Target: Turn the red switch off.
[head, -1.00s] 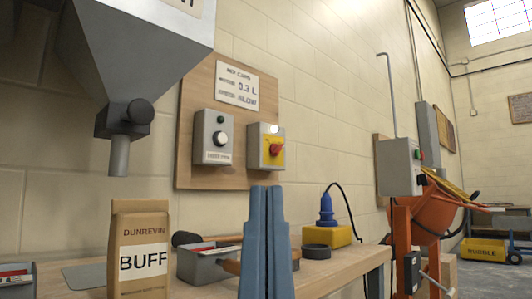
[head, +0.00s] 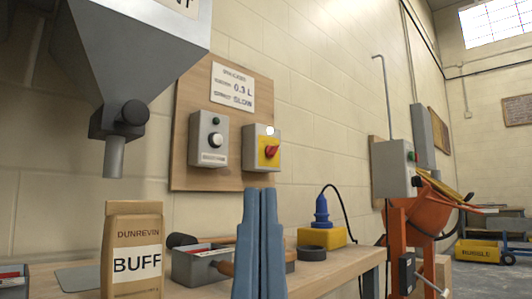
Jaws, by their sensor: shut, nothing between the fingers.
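The red switch (head: 271,152) is a knob on a yellow plate, on the front of a grey box fixed to a wooden wall board. Its handle looks slanted, with its upper end to the right. A pale round spot (head: 270,131) shows above it. My gripper (head: 261,192) has blue fingers pressed together, pointing up, with nothing between them. In the picture its tips are below the switch box and apart from it.
A grey dial box (head: 208,139) with a dark small lamp is left of the switch. A hopper (head: 140,50) hangs at upper left. The bench holds a BUFF bag (head: 135,250), grey tray (head: 195,268) and yellow block with blue plug (head: 321,237). An orange mixer (head: 415,220) stands right.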

